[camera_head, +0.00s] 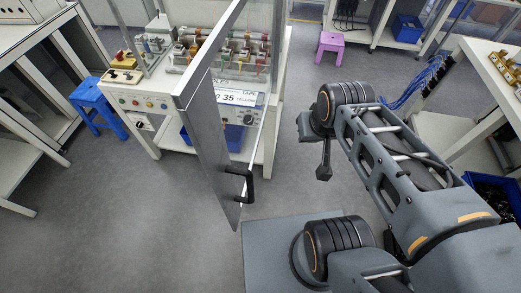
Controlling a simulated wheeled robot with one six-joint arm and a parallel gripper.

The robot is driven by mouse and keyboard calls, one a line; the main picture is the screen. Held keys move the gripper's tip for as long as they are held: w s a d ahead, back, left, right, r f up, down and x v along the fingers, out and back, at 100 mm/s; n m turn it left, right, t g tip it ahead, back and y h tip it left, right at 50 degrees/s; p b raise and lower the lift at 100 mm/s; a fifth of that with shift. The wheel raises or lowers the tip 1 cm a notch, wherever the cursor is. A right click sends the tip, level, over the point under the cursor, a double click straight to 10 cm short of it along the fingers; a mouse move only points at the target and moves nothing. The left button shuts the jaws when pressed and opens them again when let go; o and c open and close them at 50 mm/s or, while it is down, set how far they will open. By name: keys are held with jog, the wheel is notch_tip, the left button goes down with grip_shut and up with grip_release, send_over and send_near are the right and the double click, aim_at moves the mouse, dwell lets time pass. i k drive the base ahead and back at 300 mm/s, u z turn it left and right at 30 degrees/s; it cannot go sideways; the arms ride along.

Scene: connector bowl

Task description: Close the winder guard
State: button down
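The winder (128,98) is a white bench machine at the upper left, with coloured spools, buttons and a label reading 35 yellow. Its guard (206,135) is a grey-framed panel with a clear pane, swung open and jutting toward me. A black handle (249,185) sits near the guard's lower near end. My arm comes in from the right and bends at a black joint. A small dark part (323,163) hangs at its far end, right of the handle and apart from it. The fingers of my gripper cannot be made out.
A blue stool (95,100) stands left of the winder and a pink stool (331,43) behind, right. White tables line the left and right edges. Blue cables (425,75) hang at the right table. Grey floor is clear in front of the winder.

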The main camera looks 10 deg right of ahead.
aim_at(194, 97)
jog(key=z, duration=0.7)
jog(key=k, duration=1.1)
jog(key=u, duration=1.1)
jog(key=i, duration=0.5)
